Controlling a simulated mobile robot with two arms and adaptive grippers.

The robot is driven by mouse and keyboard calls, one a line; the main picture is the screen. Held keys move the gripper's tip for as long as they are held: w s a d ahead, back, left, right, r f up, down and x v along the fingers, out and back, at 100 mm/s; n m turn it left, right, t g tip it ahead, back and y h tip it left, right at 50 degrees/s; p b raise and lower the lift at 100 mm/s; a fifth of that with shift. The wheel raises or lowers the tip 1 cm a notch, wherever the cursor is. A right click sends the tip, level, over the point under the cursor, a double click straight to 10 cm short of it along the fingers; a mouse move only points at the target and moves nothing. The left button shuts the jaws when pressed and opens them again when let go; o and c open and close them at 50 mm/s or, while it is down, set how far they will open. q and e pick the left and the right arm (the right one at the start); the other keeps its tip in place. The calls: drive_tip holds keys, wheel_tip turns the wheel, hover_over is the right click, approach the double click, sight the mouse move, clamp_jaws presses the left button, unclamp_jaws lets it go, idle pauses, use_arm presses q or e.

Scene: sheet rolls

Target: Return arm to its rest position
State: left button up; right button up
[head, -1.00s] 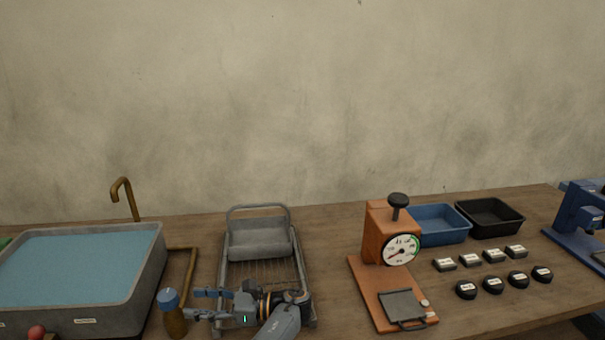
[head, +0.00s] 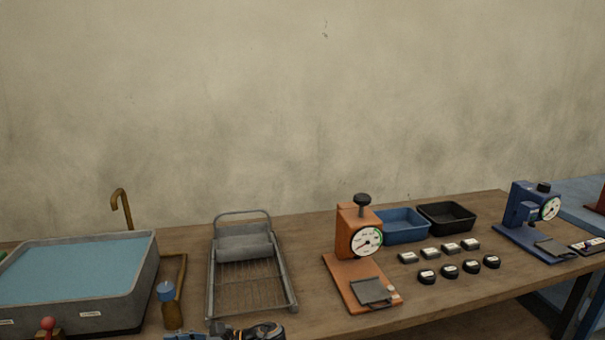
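One arm of mine, which I take for the left, shows only as a sliver at the bottom edge, left of centre. The visible part of its gripper (head: 188,336) is cut off by the frame, so I cannot tell whether its fingers are open or shut. It lies in front of the grey wire rack with a roller (head: 291,290), apart from it in the picture. I see nothing held in the visible part. My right gripper is out of view.
A water basin (head: 148,285) and a blue-capped bottle (head: 172,312) stand left. An orange dial press (head: 350,275), blue tray (head: 403,230), black tray (head: 447,222), several small labelled blocks and pucks, and a blue press (head: 525,225) stand right. Wood between rack and orange press is clear.

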use_arm(q)
drive_tip(key=s+a+f+n+h, duration=0.1)
drive_tip(key=s+f+n+h, duration=0.8)
drive_tip(key=s+f, duration=0.85)
drive_tip(key=s+d+r+n+t+h, duration=0.2)
drive_tip(key=s+d+r+n+h, duration=0.15)
drive_tip(key=s, duration=0.35)
drive_tip(key=s+d+r+n+t+h, duration=0.3)
drive_tip(key=s+d+r+h, duration=0.2)
drive_tip(key=s, duration=0.1)
wheel_tip(320, 180, down, 27)
drive_tip(key=s+g, duration=0.2)
drive_tip(key=s+f, duration=0.6)
drive_tip(key=f, duration=0.3)
drive_tip(key=shift+s+a+m, duration=0.35)
drive_tip(key=shift+s+m, duration=0.05)
drive_tip(key=shift+m, duration=0.05)
drive_tip(key=shift+g+y, duration=0.25)
drive_tip(key=shift+g, duration=0.15)
drive_tip(key=s+f, duration=0.2)
drive_tip(key=s, duration=0.1)
drive_tip(key=s+a+f, duration=0.1)
drive_tip(key=s+f, duration=0.1)
drive_tip(key=s, duration=0.1)
drive_tip(key=s+a+f, duration=0.1)
drive_tip(key=s+f, duration=0.1)
drive_tip(key=s, duration=0.1)
drive_tip(key=shift+s+f, duration=0.15)
drive_tip(key=shift+s, duration=0.25)
drive_tip(key=shift+c, duration=0.2)
